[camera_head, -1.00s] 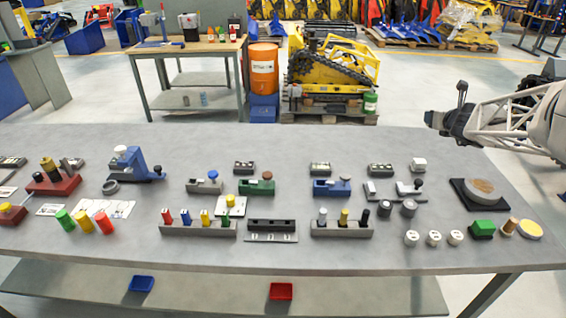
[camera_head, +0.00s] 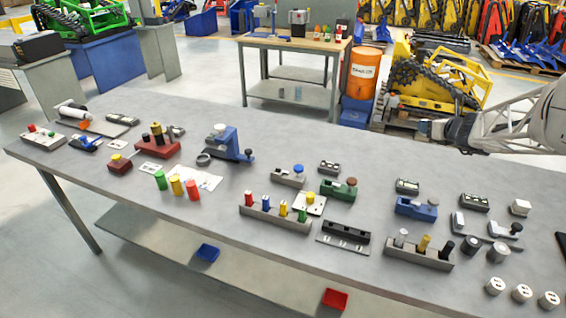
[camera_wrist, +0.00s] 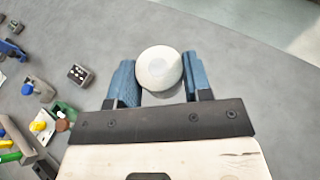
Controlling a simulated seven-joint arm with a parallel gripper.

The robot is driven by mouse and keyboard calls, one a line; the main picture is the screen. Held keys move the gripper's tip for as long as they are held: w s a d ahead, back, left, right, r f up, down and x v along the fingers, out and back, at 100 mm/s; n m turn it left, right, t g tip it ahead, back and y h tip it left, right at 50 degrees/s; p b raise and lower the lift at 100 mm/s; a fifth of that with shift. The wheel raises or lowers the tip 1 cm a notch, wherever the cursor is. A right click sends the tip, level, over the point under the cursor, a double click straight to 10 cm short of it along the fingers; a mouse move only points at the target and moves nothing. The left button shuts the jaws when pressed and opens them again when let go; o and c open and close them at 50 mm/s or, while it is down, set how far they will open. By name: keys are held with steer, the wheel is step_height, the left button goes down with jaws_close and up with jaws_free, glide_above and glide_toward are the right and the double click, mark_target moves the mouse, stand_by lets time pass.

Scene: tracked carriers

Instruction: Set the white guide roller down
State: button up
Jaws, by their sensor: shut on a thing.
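In the wrist view, the white guide roller (camera_wrist: 159,66) sits between the two blue fingers of my gripper (camera_wrist: 158,78). Its round pale end faces the camera, and the fingers are shut on its sides. The grey tabletop (camera_wrist: 230,75) lies behind it, and I see no contact between them. In the head view, my gripper (camera_head: 440,131) hangs over the far right part of the table (camera_head: 330,150). The roller cannot be made out there.
A white cylinder (camera_head: 72,110) lies near the far left corner. A blue fixture (camera_head: 228,145), a green block (camera_head: 338,190) and a rack with colored pegs (camera_head: 275,212) stand along the table. Bare tabletop shows along the far edge, between the blue fixture and my arm.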

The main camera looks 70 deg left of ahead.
steer(key=s+a+f+n+g, duration=0.3)
steer(key=s+a+n+g, duration=0.15)
steer(key=s+a, duration=1.05)
steer(key=n+g+h, duration=0.2)
steer(key=n+g, duration=0.2)
steer(key=g, duration=0.1)
glide_above(291, 162)
step_height(291, 162, down, 5)
steer(key=shift+a+r, duration=0.1)
steer(key=shift+w, duration=0.1)
steer(key=shift+f, duration=3.1)
steer(key=shift+f, duration=1.9)
steer(key=shift+f, duration=0.15)
steer(key=o, duration=1)
steer(key=shift+o, duration=0.2)
